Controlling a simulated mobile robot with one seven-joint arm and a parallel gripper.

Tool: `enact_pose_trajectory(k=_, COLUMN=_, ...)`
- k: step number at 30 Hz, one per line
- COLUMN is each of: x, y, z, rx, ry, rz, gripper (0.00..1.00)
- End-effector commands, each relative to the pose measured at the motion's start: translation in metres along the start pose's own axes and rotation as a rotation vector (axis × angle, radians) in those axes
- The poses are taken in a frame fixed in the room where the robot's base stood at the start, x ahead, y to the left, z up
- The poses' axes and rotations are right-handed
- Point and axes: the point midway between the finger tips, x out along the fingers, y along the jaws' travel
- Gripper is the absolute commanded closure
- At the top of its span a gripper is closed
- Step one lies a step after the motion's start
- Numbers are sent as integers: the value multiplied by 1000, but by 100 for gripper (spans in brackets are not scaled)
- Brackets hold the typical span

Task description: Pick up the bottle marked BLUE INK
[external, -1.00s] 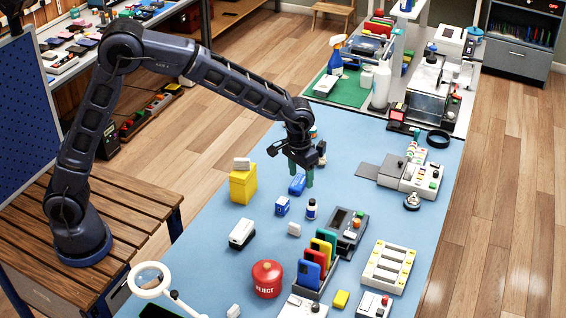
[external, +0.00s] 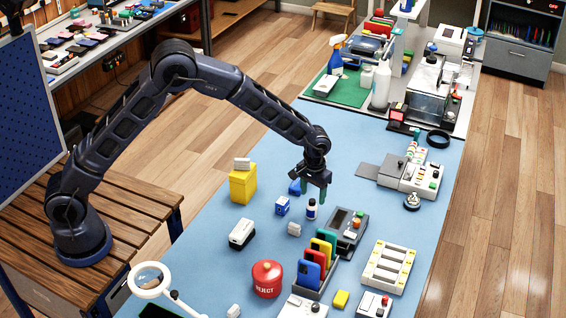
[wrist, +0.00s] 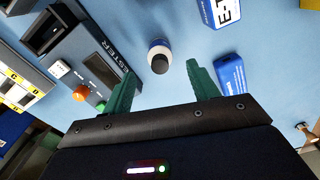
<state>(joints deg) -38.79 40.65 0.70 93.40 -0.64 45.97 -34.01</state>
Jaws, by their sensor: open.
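A small bottle (external: 311,210) with a white and blue body and a dark cap stands upright on the blue table mat. Its label text is too small to read. In the wrist view the bottle (wrist: 158,50) is seen from above, cap toward the camera, in line with the gap between the fingers. My gripper (external: 316,193) is open and empty, with its green fingers pointing down, just above and behind the bottle. In the wrist view the two fingers of my gripper (wrist: 161,72) are wide apart, with the bottle just beyond their tips.
A blue item (external: 296,187) lies behind the bottle, and a blue and white box (external: 282,206) stands to its left. A dark tester (external: 347,224) sits close to its right. A white block (external: 294,229) lies in front. A red REJECT container (external: 267,279) stands nearer.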

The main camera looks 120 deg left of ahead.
Motion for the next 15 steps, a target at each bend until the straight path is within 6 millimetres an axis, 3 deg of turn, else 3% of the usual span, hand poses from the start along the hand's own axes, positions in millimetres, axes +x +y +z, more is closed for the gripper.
enact_pose_trajectory(k=7, x=16, y=0, z=1, rx=-1, ry=-1, rz=0, gripper=41)
enact_pose_trajectory(k=15, x=51, y=-1, z=2, rx=0, ry=-1, rz=0, gripper=41)
